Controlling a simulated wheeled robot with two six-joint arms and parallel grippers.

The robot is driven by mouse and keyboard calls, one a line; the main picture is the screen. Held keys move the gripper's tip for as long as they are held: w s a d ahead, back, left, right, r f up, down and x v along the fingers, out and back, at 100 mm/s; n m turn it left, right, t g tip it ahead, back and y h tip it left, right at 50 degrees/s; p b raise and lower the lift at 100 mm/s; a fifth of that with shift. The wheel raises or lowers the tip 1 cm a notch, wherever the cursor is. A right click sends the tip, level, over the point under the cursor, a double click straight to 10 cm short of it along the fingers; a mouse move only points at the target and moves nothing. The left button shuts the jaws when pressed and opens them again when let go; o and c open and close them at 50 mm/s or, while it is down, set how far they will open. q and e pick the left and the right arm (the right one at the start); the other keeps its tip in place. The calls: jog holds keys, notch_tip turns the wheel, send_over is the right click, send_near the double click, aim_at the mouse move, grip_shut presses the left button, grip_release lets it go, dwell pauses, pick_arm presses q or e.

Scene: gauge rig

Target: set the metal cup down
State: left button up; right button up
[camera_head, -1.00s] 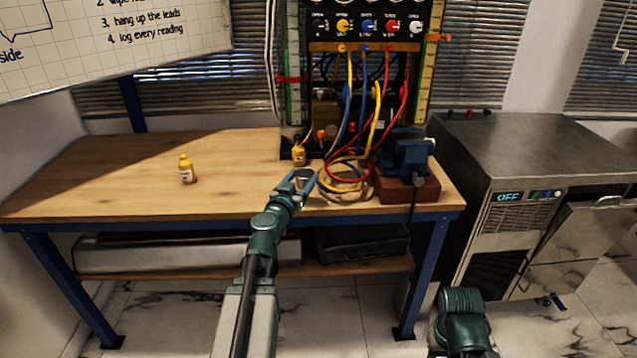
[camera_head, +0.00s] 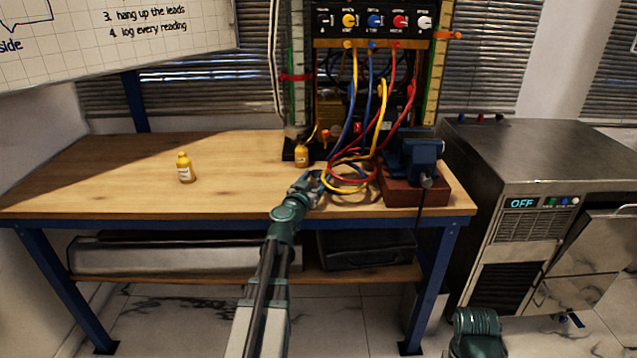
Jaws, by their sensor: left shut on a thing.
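My left gripper (camera_head: 306,186) is over the front part of the wooden workbench (camera_head: 130,197), just left of the coiled leads. It is shut on the metal cup, a small grey shape mostly hidden by the fingers. I cannot tell whether the cup touches the bench top. My right gripper is out of view; only part of that arm shows at the lower right.
Coiled red, yellow and blue leads (camera_head: 350,184) lie right of the gripper, beside a blue vise (camera_head: 413,160). A yellow bottle (camera_head: 302,154) stands behind it, another yellow bottle (camera_head: 185,170) further left. The bench's left part is mostly clear.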

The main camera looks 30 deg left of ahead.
pick_arm(q)
jog(key=shift+f, duration=0.2)
jog(key=o, duration=1.4)
jog(key=shift+r, duration=0.1)
jog(key=shift+r, duration=0.15)
